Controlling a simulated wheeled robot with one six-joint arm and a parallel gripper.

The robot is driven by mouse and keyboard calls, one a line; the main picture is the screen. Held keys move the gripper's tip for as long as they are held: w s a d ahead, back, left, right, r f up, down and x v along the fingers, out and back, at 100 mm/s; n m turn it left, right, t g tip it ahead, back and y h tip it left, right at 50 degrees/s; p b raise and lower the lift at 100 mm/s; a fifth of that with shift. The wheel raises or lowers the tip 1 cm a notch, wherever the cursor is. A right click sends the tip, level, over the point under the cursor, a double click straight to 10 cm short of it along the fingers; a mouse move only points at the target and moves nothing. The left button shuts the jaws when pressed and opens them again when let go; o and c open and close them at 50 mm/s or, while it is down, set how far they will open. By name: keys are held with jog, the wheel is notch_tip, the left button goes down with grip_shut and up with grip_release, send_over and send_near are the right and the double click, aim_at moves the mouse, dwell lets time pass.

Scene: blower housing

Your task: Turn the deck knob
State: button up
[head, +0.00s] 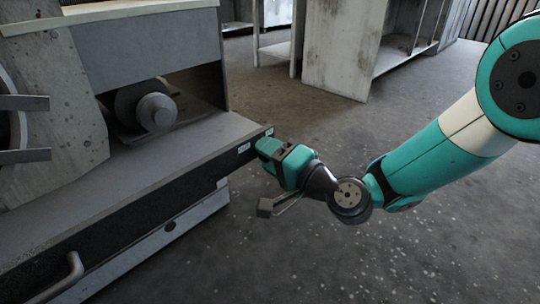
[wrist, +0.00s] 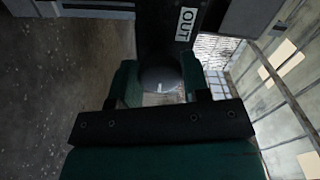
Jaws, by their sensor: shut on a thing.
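The deck knob (wrist: 156,74) is a dark round knob with a small pale mark. In the wrist view it sits on the black front strip (wrist: 163,30), beside a white label (wrist: 186,24) reading OUT. My gripper (wrist: 160,82) is shut on the knob, with one green finger on each side. In the head view my gripper (head: 268,150) is up against the right part of the black front strip (head: 190,178), and it hides the knob.
The blower housing's grey deck (head: 160,150) carries a round grey shaft part (head: 155,110) in a recess. A metal handle (head: 65,280) sticks out at the lower left. Worn cabinets (head: 345,45) stand behind. The floor to the right is clear.

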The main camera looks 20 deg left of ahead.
jog(key=o, duration=0.9)
jog(key=shift+d, duration=0.1)
jog(key=b+v, duration=1.1)
jog(key=v, duration=0.6)
jog(key=shift+s+d, duration=0.1)
jog(key=shift+s, duration=0.1)
